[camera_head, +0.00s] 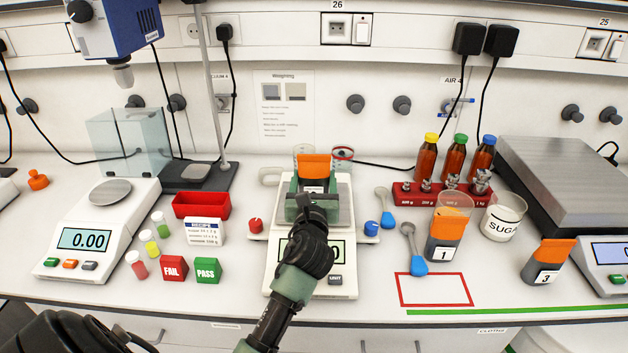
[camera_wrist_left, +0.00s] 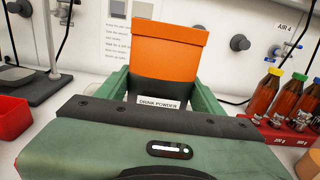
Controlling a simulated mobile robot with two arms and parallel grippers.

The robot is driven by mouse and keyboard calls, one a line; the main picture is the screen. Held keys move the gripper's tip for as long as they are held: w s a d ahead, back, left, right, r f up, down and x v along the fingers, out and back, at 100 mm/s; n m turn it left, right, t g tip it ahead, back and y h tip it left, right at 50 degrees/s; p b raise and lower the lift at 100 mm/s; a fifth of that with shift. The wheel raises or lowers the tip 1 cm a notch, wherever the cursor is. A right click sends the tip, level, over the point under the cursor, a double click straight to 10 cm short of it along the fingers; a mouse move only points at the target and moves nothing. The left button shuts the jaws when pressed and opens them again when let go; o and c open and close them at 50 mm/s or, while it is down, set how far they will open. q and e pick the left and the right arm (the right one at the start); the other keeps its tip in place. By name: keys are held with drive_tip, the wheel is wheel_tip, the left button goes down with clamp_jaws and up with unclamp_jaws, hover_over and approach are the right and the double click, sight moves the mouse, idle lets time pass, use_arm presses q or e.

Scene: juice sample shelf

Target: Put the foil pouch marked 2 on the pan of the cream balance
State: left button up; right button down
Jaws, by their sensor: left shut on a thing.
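My left gripper (camera_head: 312,200) is shut on a foil pouch (camera_head: 313,168) with an orange top. The pouch is upright between the green jaws; its number is mostly hidden by the gripper. In the left wrist view the pouch (camera_wrist_left: 168,48) shows a "DRINK POWDER" label between the fingers. The cream balance (camera_head: 341,285) is at centre, beneath my gripper and forearm, which cover part of its display. The pouch appears over its pan (camera_head: 345,192); I cannot tell whether it touches. My right gripper is not in view.
Pouches marked 1 (camera_head: 443,250) and 3 (camera_head: 548,262) stand right. A white balance (camera_head: 88,240) reading 0.00 is left. A red knob (camera_head: 256,225) and blue knob (camera_head: 371,229) flank the cream balance. Glass beakers stand behind the held pouch. A red-outlined area (camera_head: 402,290) is empty.

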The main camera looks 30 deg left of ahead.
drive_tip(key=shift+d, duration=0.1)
use_arm(q)
drive_tip(key=o, duration=1.5)
drive_tip(key=shift+f, duration=0.1)
drive_tip(key=shift+o, duration=0.8)
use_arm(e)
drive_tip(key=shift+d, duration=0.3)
use_arm(q)
drive_tip(key=shift+r, duration=0.2)
drive_tip(key=b+v, duration=0.1)
drive_tip(key=v, duration=0.9)
drive_tip(key=shift+s+d+f, duration=0.15)
drive_tip(key=shift+s+d, duration=0.45)
drive_tip(key=shift+s, duration=0.25)
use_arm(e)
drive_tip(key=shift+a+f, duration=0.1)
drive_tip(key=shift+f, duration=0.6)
